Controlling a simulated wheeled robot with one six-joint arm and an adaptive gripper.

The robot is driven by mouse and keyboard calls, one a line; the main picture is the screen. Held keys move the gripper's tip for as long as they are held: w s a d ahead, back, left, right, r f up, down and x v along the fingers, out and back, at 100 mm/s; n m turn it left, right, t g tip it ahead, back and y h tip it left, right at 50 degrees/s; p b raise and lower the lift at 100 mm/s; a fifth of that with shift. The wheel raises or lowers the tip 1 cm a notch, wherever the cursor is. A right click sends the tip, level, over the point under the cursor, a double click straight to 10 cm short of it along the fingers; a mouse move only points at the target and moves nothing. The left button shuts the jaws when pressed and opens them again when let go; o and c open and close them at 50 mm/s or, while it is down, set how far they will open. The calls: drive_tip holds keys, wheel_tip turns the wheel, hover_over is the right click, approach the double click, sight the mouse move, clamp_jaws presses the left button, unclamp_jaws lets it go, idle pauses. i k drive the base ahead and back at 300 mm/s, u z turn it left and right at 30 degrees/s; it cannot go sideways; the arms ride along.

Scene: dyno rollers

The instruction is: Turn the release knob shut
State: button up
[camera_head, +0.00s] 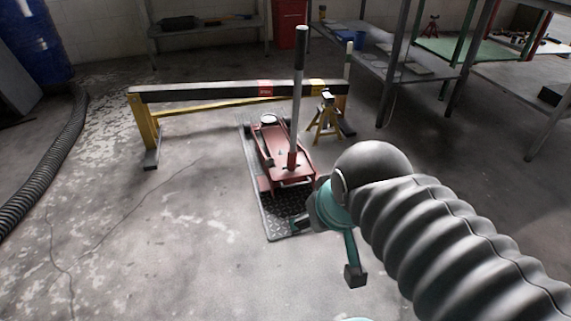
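A red floor jack (281,160) stands on a dark checkered metal plate (279,230) in the middle of the floor. Its long handle (298,105) stands nearly upright, with a grey shaft and a dark grip on top. I cannot make out the release knob at this size; it may be hidden. My arm, in a dark ribbed sleeve, comes in from the lower right. Its teal wrist end is right of and in front of the jack, partly covering the plate's right side. My gripper (340,250) shows only in part there, and its opening is unclear. I see nothing held.
A low barrier beam (205,92) on yellow legs runs behind the jack. A yellow jack stand (325,118) is close to the handle's right. Metal shelving (372,62) fills the right back. A ribbed hose (48,165) lies at left. The left front floor is clear.

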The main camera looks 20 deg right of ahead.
sight(270, 162)
drive_tip(key=k, duration=0.6)
drive_tip(key=z, duration=0.45)
drive_tip(key=i, duration=1.3)
drive_tip(key=u, duration=0.75)
drive_tip(key=i, duration=0.4)
drive_tip(key=u, duration=0.3)
